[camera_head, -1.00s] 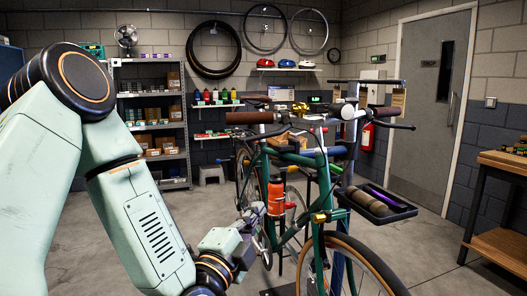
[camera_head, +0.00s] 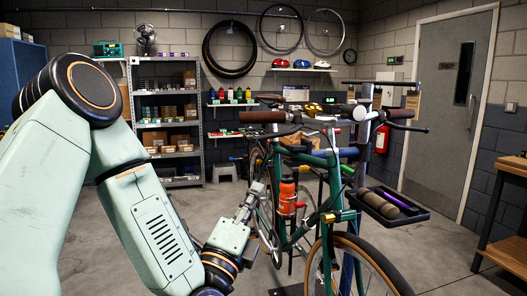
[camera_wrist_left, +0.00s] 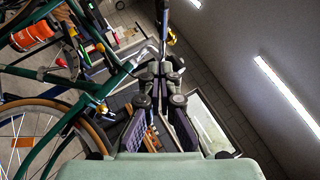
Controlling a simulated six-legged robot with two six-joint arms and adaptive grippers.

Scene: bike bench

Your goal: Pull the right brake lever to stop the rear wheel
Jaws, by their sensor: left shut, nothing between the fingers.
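A green bicycle stands with its front wheel (camera_head: 350,262) toward me. A brown handlebar grip (camera_head: 262,117) is at picture left, with a thin dark brake lever (camera_head: 265,134) below it. Another dark brake lever (camera_head: 408,128) sticks out at picture right. The rear wheel (camera_head: 251,170) is partly hidden behind the frame. My left gripper (camera_head: 257,190) is shut and empty, pointing up, below the left-hand grip and left of the orange bottle (camera_head: 287,195). In the left wrist view its fingers (camera_wrist_left: 163,62) meet beside the green frame (camera_wrist_left: 112,84); contact is unclear. My right gripper is not seen.
A wooden bench (camera_head: 507,205) is at far right, and a grey shelf (camera_head: 203,130) with boxes stands behind. Open concrete floor (camera_head: 440,250) lies between bike and bench.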

